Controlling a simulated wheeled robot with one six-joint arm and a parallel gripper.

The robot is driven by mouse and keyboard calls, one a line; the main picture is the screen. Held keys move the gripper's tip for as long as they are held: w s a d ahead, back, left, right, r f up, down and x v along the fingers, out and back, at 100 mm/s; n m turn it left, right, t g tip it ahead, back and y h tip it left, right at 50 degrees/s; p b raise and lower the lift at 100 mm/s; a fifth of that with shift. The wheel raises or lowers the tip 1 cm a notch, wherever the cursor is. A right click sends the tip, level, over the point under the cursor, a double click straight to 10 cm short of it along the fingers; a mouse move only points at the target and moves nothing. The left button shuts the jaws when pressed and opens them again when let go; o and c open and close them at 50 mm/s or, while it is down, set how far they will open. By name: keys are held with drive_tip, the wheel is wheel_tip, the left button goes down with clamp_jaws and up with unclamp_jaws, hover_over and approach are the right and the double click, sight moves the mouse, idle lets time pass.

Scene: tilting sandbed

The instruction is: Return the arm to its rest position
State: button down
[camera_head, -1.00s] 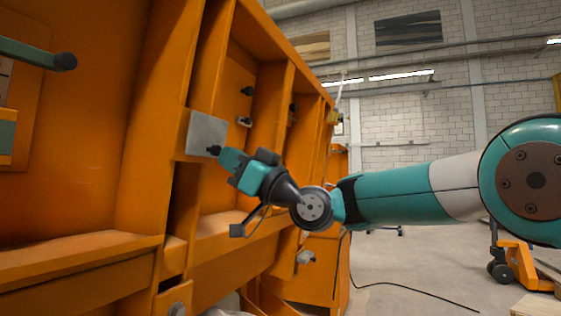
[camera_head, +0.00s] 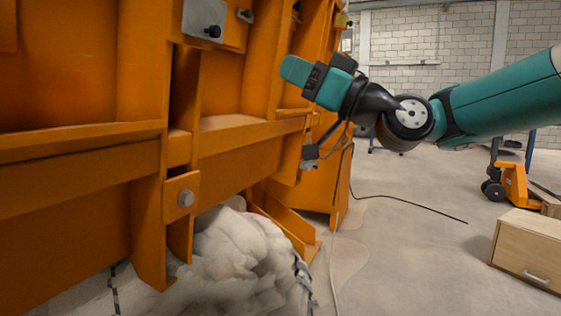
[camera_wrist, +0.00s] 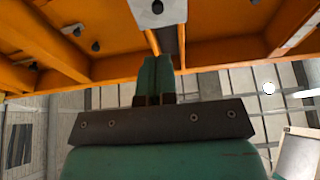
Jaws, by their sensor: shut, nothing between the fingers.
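My gripper (camera_head: 296,70) is at the end of my teal arm, in the upper middle of the head view. It points left toward the orange sandbed frame (camera_head: 90,160) and holds nothing. In the wrist view its two teal fingers (camera_wrist: 154,75) lie together, shut. The orange frame spans the top of that view, beyond the fingertips. I cannot tell the exact gap between the fingertips and the frame. A grey metal plate with a black knob (camera_head: 204,20) is on the frame, up and left of the gripper, apart from it.
A pale bulky heap (camera_head: 235,255) lies on the floor under the frame. A wooden drawer cabinet (camera_head: 530,248) stands at the right, with an orange pallet truck (camera_head: 515,180) behind it. A dark cable (camera_head: 410,202) crosses the floor.

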drive_tip(key=s+d+f+m+g+h+p, duration=0.1)
drive_tip(key=s+f+m+g+h+p, duration=0.3)
drive_tip(key=s+f+h, duration=0.9)
drive_tip(key=s+d+f+m+g+h+p, duration=0.15)
drive_tip(key=s+d+f+g+h, duration=0.35)
drive_tip(key=s+d+f, duration=0.7)
wheel_tip(320, 180, up, 38)
drive_tip(key=a+y+p, duration=0.1)
drive_tip(key=p, duration=3.6)
drive_tip(key=shift+s+a+f+g, duration=0.15)
drive_tip(key=shift+s+a+g, duration=0.15)
drive_tip(key=shift+s+g, duration=0.1)
